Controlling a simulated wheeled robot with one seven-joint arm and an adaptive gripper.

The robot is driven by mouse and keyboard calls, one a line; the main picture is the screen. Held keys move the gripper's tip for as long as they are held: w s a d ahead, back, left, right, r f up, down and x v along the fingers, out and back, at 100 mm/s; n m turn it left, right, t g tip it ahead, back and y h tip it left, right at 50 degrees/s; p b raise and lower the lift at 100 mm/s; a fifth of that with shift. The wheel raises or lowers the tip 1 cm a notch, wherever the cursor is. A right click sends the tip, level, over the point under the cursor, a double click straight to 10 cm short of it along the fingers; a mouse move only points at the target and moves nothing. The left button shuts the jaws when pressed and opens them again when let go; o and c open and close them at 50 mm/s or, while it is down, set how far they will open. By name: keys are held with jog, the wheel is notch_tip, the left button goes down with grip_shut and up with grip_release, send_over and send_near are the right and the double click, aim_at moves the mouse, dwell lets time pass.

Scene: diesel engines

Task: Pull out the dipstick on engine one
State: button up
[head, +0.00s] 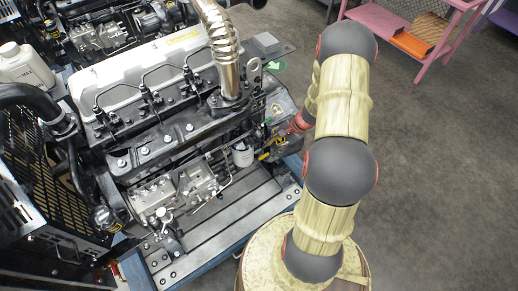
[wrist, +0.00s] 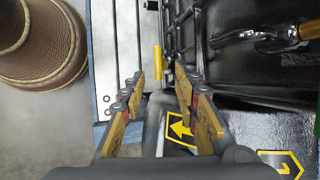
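The engine (head: 165,110) stands in the left half of the head view. A short yellow bar (wrist: 158,62), which looks like the dipstick handle, shows in the wrist view. My gripper (wrist: 160,84) is open, with one finger to the left of the bar and one to the right. The bar lies at or just beyond the fingertips, and I see no contact. In the head view my gripper (head: 272,148) is beside the engine's right end, near a white filter (head: 242,155). The dipstick cannot be made out there, and its shaft is hidden.
A metal exhaust pipe (head: 222,45) rises from the engine near my arm. A pink table (head: 415,40) stands back right; the grey floor between is clear.

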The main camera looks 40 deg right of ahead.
aim_at(265, 156)
jog(key=b+x, duration=0.1)
jog(key=x, duration=0.7)
jog(key=shift+b, duration=0.35)
jog(key=shift+c, duration=1.3)
jog(key=c, duration=0.5)
jog(key=shift+s, duration=0.1)
grip_shut()
